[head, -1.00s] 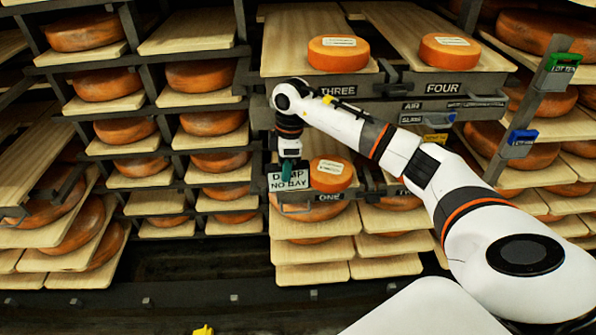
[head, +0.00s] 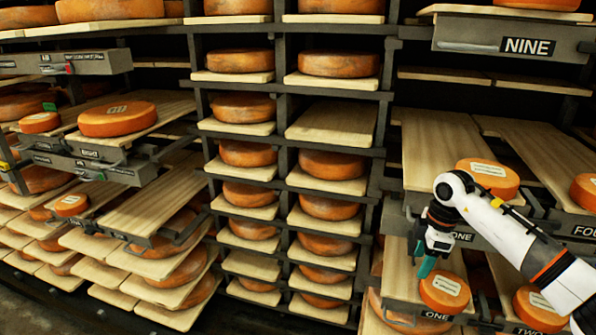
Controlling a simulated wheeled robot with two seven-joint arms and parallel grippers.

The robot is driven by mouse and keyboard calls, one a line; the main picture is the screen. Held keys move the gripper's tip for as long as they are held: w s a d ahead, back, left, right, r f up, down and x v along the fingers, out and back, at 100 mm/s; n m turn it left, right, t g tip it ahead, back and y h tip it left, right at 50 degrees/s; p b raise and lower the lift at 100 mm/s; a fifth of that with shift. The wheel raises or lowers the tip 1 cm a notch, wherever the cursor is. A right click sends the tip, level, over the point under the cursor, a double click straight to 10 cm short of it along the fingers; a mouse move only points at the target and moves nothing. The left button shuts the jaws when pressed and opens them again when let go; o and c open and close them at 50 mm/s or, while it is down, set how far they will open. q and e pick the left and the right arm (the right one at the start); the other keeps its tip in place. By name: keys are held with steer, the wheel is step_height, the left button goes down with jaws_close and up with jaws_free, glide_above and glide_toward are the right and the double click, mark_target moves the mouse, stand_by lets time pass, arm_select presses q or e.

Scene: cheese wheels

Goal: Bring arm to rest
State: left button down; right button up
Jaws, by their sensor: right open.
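My right arm (head: 510,245) comes in from the right edge, bent at the elbow. Its gripper (head: 427,266) points down with teal fingertips, open, and nothing shows between the fingers. It is in front of the board marked ONE (head: 400,277), just left of and partly above an orange cheese wheel (head: 445,293) with a white label. I cannot tell whether the fingertips touch the board or the wheel. My left gripper is not in view.
Racks of cheese wheels on boards fill the view. An upper board (head: 440,145) carries a labelled wheel (head: 488,178) close behind my arm. A drawer marked NINE (head: 500,38) juts out above. At the left, boards (head: 150,205) stick out from the rack. One middle board (head: 335,122) is bare.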

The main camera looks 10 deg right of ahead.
steer(key=w+a+f+n+t+y, duration=0.1)
steer(key=a+n+t+y, duration=0.2)
steer(key=a, duration=0.7)
steer(key=w+a+f+n+y, duration=0.1)
steer(key=a+n+y, duration=0.3)
steer(key=a, duration=0.7)
steer(key=s+a+r+m+t+y, duration=0.2)
steer(key=a+r+m+t+y, duration=0.4)
steer(key=a+r+t, duration=0.4)
steer(key=s+d+f+m+h, duration=0.7)
steer(key=d+f+m+h, duration=0.55)
steer(key=h, duration=0.25)
steer(key=s+a+f+g, duration=0.1)
steer(key=s+f+g, duration=0.25)
steer(key=s, duration=0.35)
steer(key=s+a+f+g+y, duration=0.1)
steer(key=s+f+g, duration=0.25)
steer(key=s, duration=0.35)
steer(key=s+f+g, duration=0.3)
steer(key=s+f, duration=0.1)
steer(key=s, duration=0.2)
step_height(320, 180, down, 30)
steer(key=s+n+g+b, duration=0.1)
steer(key=s+b, duration=0.1)
steer(key=b, duration=0.1)
steer(key=s+d+f+g+b, duration=0.1)
steer(key=s+d+f, duration=0.1)
steer(key=s+f, duration=1.4)
steer(key=shift+d+g, duration=0.3)
